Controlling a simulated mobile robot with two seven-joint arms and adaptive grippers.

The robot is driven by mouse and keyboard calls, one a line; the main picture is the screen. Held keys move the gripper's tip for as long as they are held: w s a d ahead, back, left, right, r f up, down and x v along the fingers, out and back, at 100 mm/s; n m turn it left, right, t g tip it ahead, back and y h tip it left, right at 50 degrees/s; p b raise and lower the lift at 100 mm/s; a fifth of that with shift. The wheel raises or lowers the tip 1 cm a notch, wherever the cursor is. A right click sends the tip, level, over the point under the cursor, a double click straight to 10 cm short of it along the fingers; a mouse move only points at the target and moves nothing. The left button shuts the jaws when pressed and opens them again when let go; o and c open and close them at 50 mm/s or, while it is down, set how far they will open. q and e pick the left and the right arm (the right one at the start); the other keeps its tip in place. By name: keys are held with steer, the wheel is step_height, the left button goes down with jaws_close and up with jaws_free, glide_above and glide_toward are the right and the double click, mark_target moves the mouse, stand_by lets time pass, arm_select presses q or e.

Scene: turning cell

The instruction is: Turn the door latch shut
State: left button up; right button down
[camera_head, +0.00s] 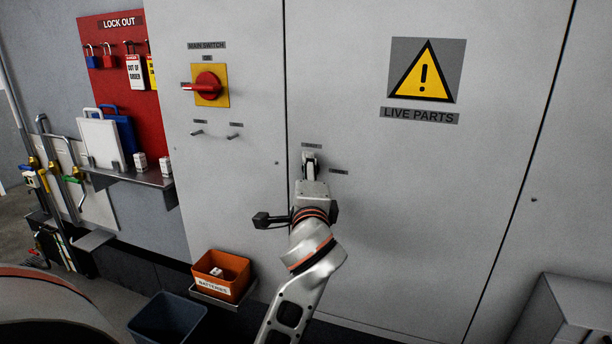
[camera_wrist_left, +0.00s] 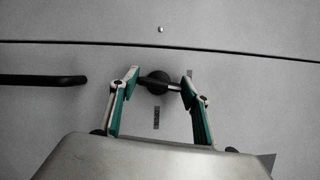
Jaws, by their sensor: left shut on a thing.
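The door latch is a small dark turning piece on the grey cabinet door (camera_head: 400,210), just right of the door seam. In the left wrist view the latch (camera_wrist_left: 158,81) shows a round dark hub and a short lever. In the head view the gripper mostly hides the latch. The label wording is too small to read. My right gripper is out of view.
A black bar handle (camera_wrist_left: 42,80) stands out from the door beside the latch. A red main switch (camera_head: 208,86) is up left. A shelf (camera_head: 135,178), an orange batteries box (camera_head: 222,274) and a dark bin (camera_head: 168,318) are left. The door to the right is clear.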

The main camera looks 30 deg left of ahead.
arm_select(q)
steer(key=shift+n, duration=0.7)
steer(key=o, duration=1.1)
steer(key=shift+r, duration=0.1)
